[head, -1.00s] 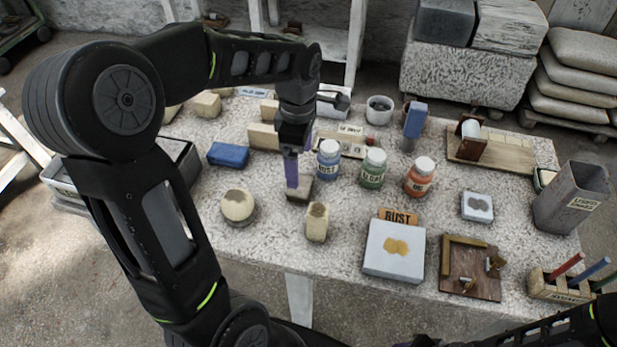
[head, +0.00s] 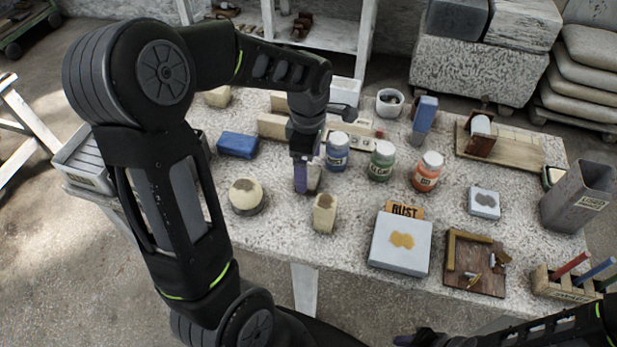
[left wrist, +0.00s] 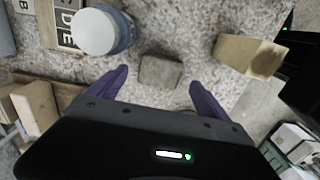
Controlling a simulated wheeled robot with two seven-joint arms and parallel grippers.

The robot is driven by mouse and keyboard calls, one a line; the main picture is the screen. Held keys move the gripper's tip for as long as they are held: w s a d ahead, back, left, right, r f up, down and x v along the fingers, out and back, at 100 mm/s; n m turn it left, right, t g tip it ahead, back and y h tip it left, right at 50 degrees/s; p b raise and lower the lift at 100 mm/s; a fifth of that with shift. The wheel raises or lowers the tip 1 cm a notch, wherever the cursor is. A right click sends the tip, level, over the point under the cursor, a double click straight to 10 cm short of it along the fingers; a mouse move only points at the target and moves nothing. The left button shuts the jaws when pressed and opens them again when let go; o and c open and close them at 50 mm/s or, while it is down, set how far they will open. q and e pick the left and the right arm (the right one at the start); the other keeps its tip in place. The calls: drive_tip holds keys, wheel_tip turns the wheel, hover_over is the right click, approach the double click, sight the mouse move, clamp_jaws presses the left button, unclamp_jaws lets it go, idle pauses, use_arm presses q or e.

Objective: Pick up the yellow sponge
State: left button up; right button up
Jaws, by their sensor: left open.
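My left gripper (head: 306,180) is open, pointing down, with purple fingers. A small brown-grey block (head: 316,177) is just beyond the fingers and partly hidden by them. In the left wrist view this block (left wrist: 160,71) lies ahead of the gap between the open fingertips (left wrist: 160,80). My right gripper (head: 418,338) shows only partly at the bottom edge.
Blue (head: 337,152), green (head: 381,161) and orange (head: 428,172) jars stand right of the left gripper. A white slab (head: 400,243) lies at the front.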

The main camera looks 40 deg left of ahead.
sight(309, 176)
use_arm(q)
drive_tip(key=shift+f, duration=1.6)
drive_tip(key=c, duration=1.5)
drive_tip(key=shift+c, duration=0.2)
drive_tip(key=shift+r, duration=0.15)
wheel_tip(309, 176, up, 10)
